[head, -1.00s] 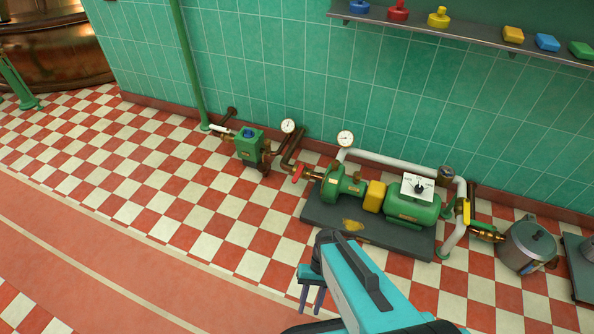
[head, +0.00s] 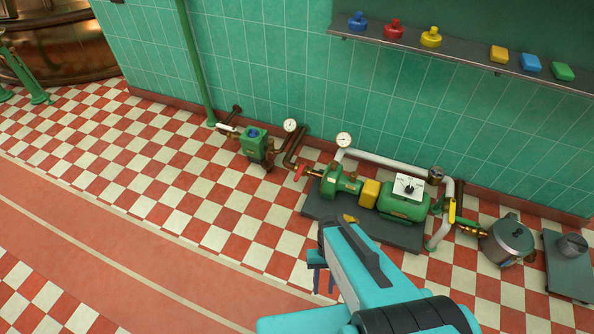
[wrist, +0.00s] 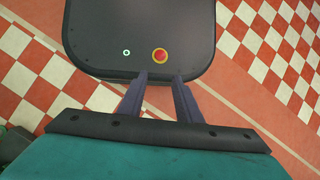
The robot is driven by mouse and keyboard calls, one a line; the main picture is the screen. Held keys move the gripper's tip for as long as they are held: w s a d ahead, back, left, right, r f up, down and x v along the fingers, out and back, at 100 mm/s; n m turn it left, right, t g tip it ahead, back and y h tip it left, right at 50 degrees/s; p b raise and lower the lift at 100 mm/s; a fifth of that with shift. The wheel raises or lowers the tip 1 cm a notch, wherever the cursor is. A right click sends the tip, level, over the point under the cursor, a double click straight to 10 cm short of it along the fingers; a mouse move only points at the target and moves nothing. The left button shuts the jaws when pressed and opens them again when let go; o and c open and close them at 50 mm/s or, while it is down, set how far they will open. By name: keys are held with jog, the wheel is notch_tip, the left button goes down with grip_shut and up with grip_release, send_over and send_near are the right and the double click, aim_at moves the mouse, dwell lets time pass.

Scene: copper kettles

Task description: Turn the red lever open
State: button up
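The red lever (head: 300,172) sits on the brass pipe fitting left of the green pump (head: 340,182), low by the tiled wall in the head view. It is small there, so its exact angle is hard to tell. My gripper (head: 324,284) hangs below and nearer than the lever, well apart from it, over the floor, partly hidden by my arm. In the wrist view my gripper (wrist: 160,76) has its two fingers apart with nothing between them. The lever is not in the wrist view.
The pump stands on a dark plinth (head: 375,231). A yellow lever (head: 452,211) is on the right pipe, beside a metal pot (head: 508,240). A green valve box (head: 256,147) is further left. A shelf (head: 470,63) hangs above. The checkered floor (head: 150,180) at left is open.

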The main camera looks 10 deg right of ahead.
notch_tip(320, 180, up, 10)
jog(key=d+h+p, duration=0.1)
jog(key=d+p, duration=0.1)
jog(key=p, duration=0.8)
jog(key=shift+s+d+f, duration=0.2)
jog(key=shift+s+d, duration=0.1)
jog(key=shift+d, duration=0.1)
jog(key=shift+s, duration=0.1)
